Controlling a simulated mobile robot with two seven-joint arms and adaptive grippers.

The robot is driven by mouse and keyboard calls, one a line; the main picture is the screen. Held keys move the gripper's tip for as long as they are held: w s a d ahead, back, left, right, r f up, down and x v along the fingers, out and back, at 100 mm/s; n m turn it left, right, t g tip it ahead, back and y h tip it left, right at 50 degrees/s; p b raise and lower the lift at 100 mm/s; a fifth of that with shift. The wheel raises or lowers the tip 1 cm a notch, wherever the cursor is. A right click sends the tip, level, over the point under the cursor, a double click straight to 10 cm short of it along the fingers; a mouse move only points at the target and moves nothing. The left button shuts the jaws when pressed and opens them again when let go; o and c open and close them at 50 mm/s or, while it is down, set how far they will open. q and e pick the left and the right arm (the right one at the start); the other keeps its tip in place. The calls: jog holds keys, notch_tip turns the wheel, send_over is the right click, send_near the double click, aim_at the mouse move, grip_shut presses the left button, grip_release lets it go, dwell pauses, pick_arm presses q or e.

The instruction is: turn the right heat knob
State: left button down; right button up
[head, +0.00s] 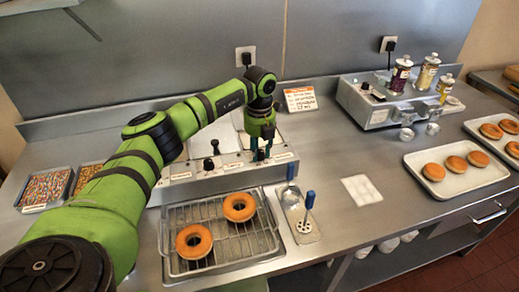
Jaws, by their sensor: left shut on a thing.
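My left gripper (261,152) points down over the right part of the front panel (232,165) of the glaze unit, with its fingers shut at the right heat knob. The knob itself is mostly hidden by the fingers, and I cannot tell its angle. Dark knobs (208,164) stand further left on the same panel, which carries small white labels. My left arm reaches in from the left over the counter. My right gripper is not in view.
A wire rack tray (222,260) with two ring donuts (239,207) lies in front of the unit. Beside it is a metal holder (299,218) with blue-handled tools.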

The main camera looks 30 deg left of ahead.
aim_at(259, 151)
pick_arm(q)
jog(key=c, duration=0.9)
grip_release()
jog(key=shift+c, duration=0.2)
notch_tip(259, 151, up, 12)
jog(key=shift+r, duration=0.1)
